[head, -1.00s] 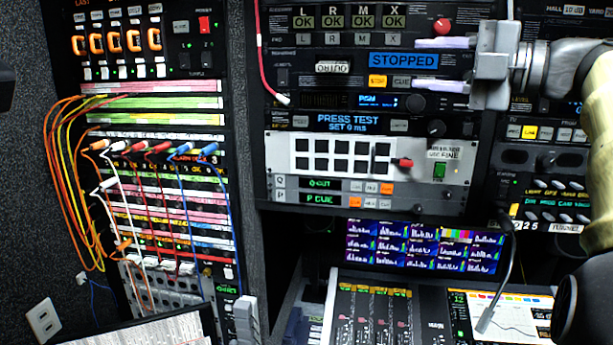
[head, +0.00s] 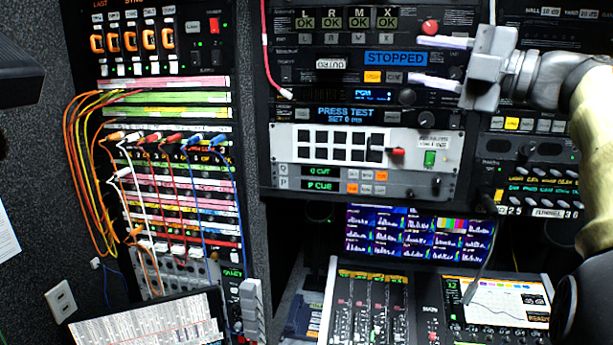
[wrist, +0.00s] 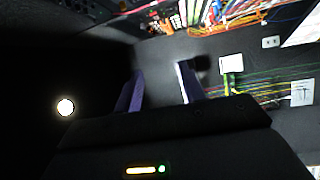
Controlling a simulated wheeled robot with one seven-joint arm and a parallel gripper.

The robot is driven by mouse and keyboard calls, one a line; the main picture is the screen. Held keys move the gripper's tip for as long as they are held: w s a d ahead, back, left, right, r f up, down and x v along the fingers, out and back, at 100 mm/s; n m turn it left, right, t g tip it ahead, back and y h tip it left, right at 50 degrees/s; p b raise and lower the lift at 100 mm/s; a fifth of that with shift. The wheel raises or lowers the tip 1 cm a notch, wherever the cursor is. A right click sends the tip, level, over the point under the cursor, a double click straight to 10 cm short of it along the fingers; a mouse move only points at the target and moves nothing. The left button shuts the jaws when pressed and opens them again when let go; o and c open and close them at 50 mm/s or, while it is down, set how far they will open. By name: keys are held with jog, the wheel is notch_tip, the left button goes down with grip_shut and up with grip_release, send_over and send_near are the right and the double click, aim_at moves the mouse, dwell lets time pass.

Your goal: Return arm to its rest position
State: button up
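My gripper (head: 425,62) is at the upper right of the head view, in front of the rack. Its two pale lavender fingers point left and stand apart, with nothing between them. In the wrist view my gripper (wrist: 160,90) shows two dark purple fingers, also apart and empty. My pale arm comes in from the right edge of the head view and bends at the wrist.
A rack unit with a STOPPED display (head: 395,58) is behind my gripper. A patch bay (head: 180,175) with coloured cables is at left. A mixing console (head: 372,310) with a gooseneck microphone lies below a meter screen (head: 415,233).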

jog(key=w+d+f+m+t+h+b, duration=0.2)
jog(key=w+d+f+m+t+h, duration=0.2)
jog(key=w+f+m+t+h, duration=0.75)
notch_tip(320, 180, down, 18)
jog(key=s+d+m+g+h+b, duration=0.1)
jog(key=m+g+h, duration=0.4)
jog(key=m, duration=0.7)
jog(key=s+a+f+m+g, duration=0.1)
jog(key=s+f+g, duration=0.2)
jog(key=f, duration=0.3)
jog(key=s+a+f+m+g+b, duration=0.1)
jog(key=s+f+g, duration=0.15)
jog(key=f, duration=0.35)
jog(key=s+a+f+m+g, duration=0.1)
jog(key=s+f+g, duration=0.15)
jog(key=f, duration=0.45)
jog(key=s+a+f+g, duration=0.2)
jog(key=s+f, duration=0.4)
jog(key=s, duration=0.3)
jog(key=s+a+f+m+g+y, duration=0.1)
jog(key=s+a+f+g, duration=0.2)
jog(key=s+f+g, duration=0.2)
jog(key=s+f+b, duration=0.1)
jog(key=s+f, duration=0.1)
jog(key=s, duration=0.1)
jog(key=shift+s+a+f, duration=0.2)
jog(key=shift+s, duration=0.15)
jog(key=shift+g, duration=0.25)
